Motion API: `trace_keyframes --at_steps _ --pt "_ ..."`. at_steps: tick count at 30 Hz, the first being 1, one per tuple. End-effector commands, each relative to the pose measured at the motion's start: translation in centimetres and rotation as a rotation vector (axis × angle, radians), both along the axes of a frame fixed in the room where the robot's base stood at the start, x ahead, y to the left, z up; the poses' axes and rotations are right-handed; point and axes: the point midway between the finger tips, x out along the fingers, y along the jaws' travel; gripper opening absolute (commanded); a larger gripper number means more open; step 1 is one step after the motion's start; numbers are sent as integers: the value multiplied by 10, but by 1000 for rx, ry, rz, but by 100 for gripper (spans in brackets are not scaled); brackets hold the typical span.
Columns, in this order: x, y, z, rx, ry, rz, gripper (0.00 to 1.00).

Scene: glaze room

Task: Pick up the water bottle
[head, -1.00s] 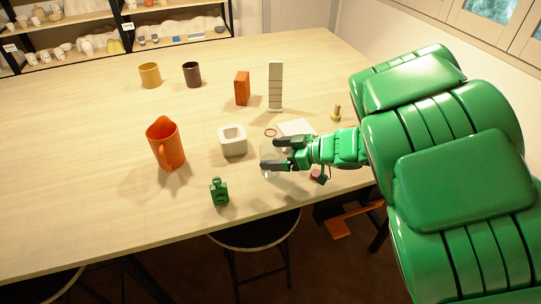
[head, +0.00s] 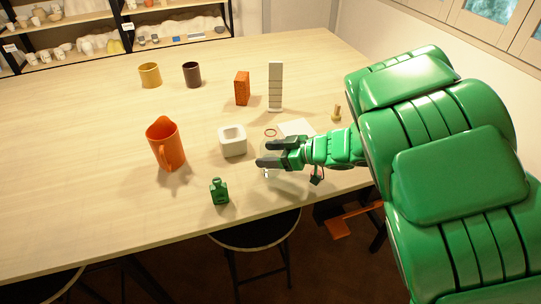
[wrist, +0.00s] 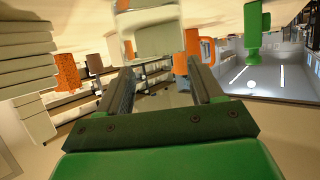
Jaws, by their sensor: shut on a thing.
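The water bottle is a clear, see-through thing (head: 267,173) that is hard to make out at my fingertips in the head view, above or near the front right of the table. My gripper (head: 262,154) lies sideways, its dark fingers pointing left, and is shut on the bottle.
Close by are a white square pot (head: 233,148), a green bottle (head: 219,192), an orange pitcher (head: 165,143) and a white tile (head: 297,128). Farther back stand a grey tower (head: 275,86), an orange block (head: 242,88) and two mugs. A stool (head: 255,235) is at the front edge.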

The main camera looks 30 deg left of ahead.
Motion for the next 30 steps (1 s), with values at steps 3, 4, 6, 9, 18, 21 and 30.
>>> trace_keyframes --at_steps 3,4,6,9,18,21,30 --pt "0 0 0 0 0 0 28" --pt "0 0 0 0 0 0 28" --pt "0 0 1 0 0 0 28" --pt "0 0 2 0 -1 0 28" --pt "0 0 13 0 -2 0 28" --pt "0 0 21 0 -4 -1 28" --pt "-6 -6 41 1 -1 0 28"
